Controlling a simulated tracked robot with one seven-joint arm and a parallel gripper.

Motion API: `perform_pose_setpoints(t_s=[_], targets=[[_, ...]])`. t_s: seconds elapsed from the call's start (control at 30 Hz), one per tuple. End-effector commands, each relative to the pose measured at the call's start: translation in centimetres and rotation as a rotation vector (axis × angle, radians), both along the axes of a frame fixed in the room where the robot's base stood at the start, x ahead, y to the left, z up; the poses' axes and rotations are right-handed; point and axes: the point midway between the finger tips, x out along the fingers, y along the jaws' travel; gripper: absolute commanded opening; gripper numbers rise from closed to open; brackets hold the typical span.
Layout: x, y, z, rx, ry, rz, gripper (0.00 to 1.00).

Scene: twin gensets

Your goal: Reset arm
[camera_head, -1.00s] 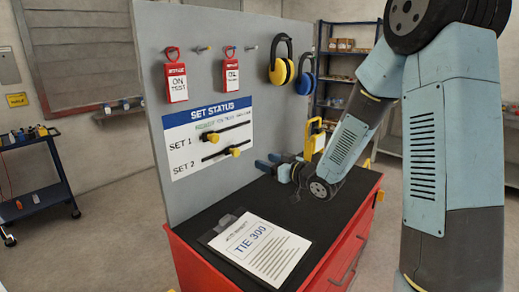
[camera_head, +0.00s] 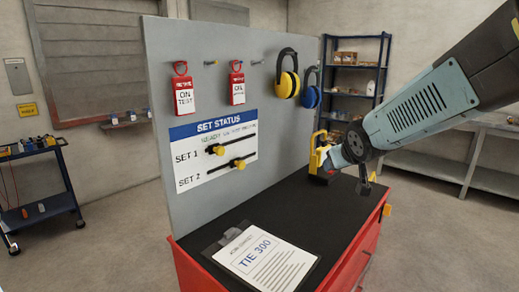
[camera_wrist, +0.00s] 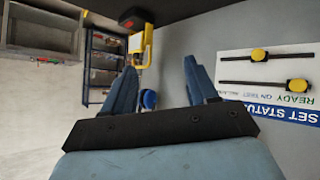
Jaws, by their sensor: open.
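My arm reaches in from the right in the head view. My gripper is partly hidden behind its own wrist there, above the far right part of the black bench top (camera_head: 320,215). In the wrist view my gripper (camera_wrist: 162,85) is open, with two blue fingers apart and nothing between them. A yellow-framed item (camera_wrist: 140,45) on a dark base stands beyond the fingers; it also shows in the head view (camera_head: 319,150), near my gripper. I cannot tell from the head view whether they touch.
The grey pegboard (camera_head: 190,95) carries red tags, ear defenders and the set status panel (camera_head: 213,150) with two yellow sliders. A clipboard (camera_head: 262,258) lies on the bench. A blue cart (camera_head: 40,205) stands left, shelves (camera_head: 352,80) behind. Floor at right is clear.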

Motion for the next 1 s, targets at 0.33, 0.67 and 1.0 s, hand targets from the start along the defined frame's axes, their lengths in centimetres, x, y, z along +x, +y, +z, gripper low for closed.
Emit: perform_pose_setpoints(t_s=[0.33, 0.67, 1.0], targets=[[-10.4, -2.5, 1.7, 0.063, 0.203, -0.161, 0.58], [-19.5, -2.4, 1.8, 0.164, 0.388, -0.212, 0.58], [-21.5, -2.2, 1.7, 0.187, 0.433, -0.212, 0.58]])
